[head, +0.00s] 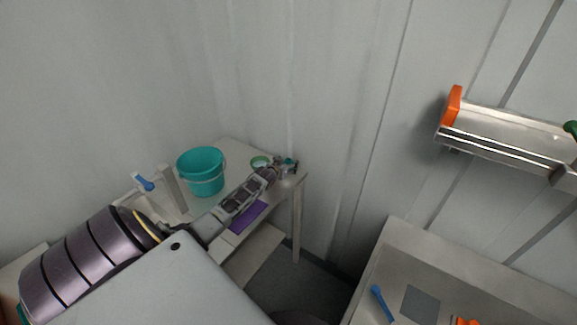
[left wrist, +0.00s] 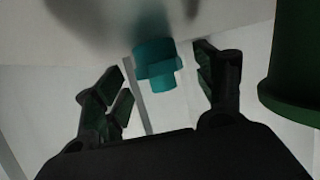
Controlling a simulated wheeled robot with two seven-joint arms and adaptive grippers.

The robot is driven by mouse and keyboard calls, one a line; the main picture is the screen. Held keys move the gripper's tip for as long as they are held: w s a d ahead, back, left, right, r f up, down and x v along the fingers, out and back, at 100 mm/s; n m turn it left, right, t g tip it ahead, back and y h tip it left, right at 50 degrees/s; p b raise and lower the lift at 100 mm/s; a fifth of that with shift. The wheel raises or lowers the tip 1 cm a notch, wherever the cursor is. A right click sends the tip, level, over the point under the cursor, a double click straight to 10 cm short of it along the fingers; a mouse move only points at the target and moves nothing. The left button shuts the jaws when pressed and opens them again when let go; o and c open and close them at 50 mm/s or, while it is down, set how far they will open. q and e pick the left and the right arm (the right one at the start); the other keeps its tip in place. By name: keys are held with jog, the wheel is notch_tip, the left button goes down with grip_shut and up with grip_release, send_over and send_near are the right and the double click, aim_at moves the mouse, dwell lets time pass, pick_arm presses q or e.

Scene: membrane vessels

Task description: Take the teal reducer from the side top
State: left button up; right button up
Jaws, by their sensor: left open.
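The teal reducer (left wrist: 155,66) is a short stepped piece with a wider collar. In the left wrist view it sits between the two dark fingers of my left gripper (left wrist: 160,74), which are open, with visible gaps on both sides. In the head view my left gripper (head: 282,168) is at the far right corner of the pale side top (head: 235,151). The reducer shows there only as a small teal spot (head: 289,161), partly hidden by the gripper. My right gripper is not in view.
A teal bucket (head: 202,173) stands on the side top left of my gripper. A green round thing (head: 260,161) is close beside the gripper. A blue-handled tool (head: 143,182) is farther left. A bench (head: 403,247) is lower right; a metal wall rack (head: 500,138) hangs above it.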

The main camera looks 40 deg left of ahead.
aim_at(287, 161)
pick_arm(q)
jog(key=shift+w+a+f, duration=0.15)
jog(key=shift+w+f, duration=0.05)
jog(key=shift+w, duration=0.25)
dwell(0.3)
jog(key=c, duration=1.1)
jog(key=shift+r, duration=0.1)
jog(key=shift+r, duration=0.75)
notch_tip(287, 161, up, 7)
jog(key=shift+b, duration=0.3)
jog(key=shift+r, duration=0.65)
